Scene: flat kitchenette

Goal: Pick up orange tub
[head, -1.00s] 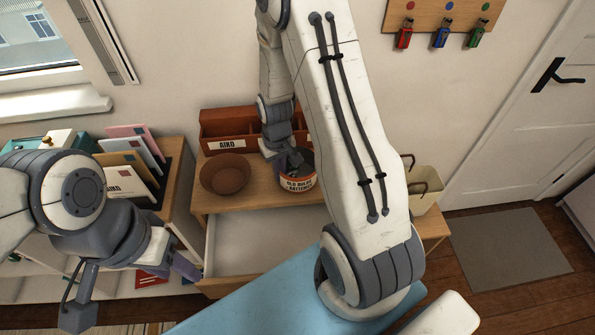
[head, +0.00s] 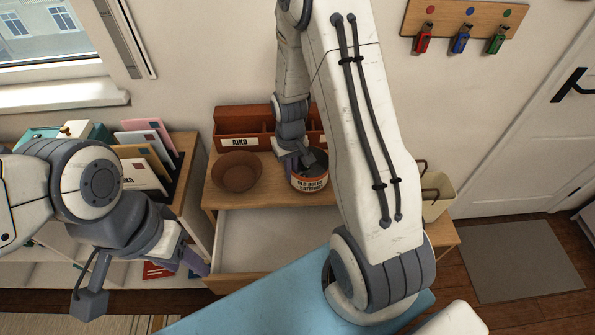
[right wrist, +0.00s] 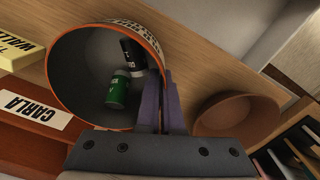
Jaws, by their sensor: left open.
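The orange tub (head: 310,184), with a white label about old bulbs and batteries, stands upright at the back of the wooden desk. In the right wrist view the tub (right wrist: 75,75) shows its dark inside with a green and a black battery. My right gripper (head: 297,162) is at the tub's left rim. In the right wrist view its fingers (right wrist: 161,98) are close together on the tub wall, one inside and one outside. Whether the tub is clear of the desk I cannot tell. My left gripper (head: 140,278) is open and empty, at the lower left.
A brown bowl (head: 237,173) stands just left of the tub. A reddish letter box (head: 238,125) labelled AIKO is behind them. An open drawer (head: 265,240) juts out below the desk top. Envelopes (head: 140,160) stand on the left shelf. A cream bin (head: 440,190) is at the right.

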